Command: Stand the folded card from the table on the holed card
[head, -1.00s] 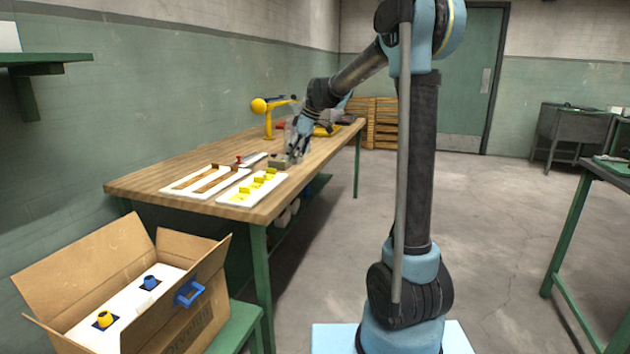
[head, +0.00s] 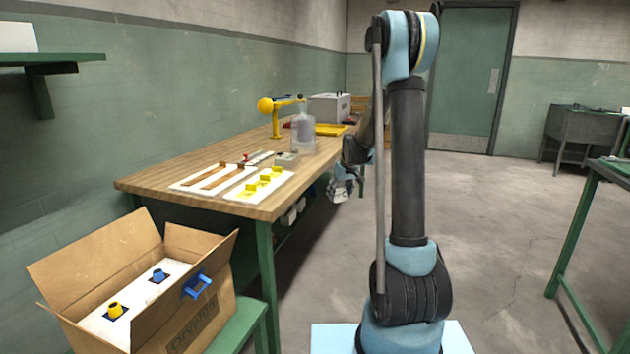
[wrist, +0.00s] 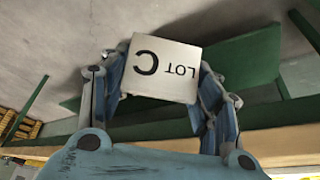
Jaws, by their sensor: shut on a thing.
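My gripper (head: 342,184) hangs off the right side of the wooden workbench (head: 150,181), beside its edge and over the floor. It is shut on a pale folded card (wrist: 163,68), held between both fingers (wrist: 162,80) in the wrist view. The card's visible face reads "LOT C" in black, upside down in that picture. In the head view the card (head: 337,196) is a small pale shape below the fingers. I cannot tell which thing is the holed card.
On the bench are a white board with brown strips (head: 197,186), a white board with yellow pieces (head: 240,193), a small grey block (head: 287,159), a clear container (head: 303,135) and a yellow stand (head: 276,122). An open cardboard box (head: 205,318) stands in front.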

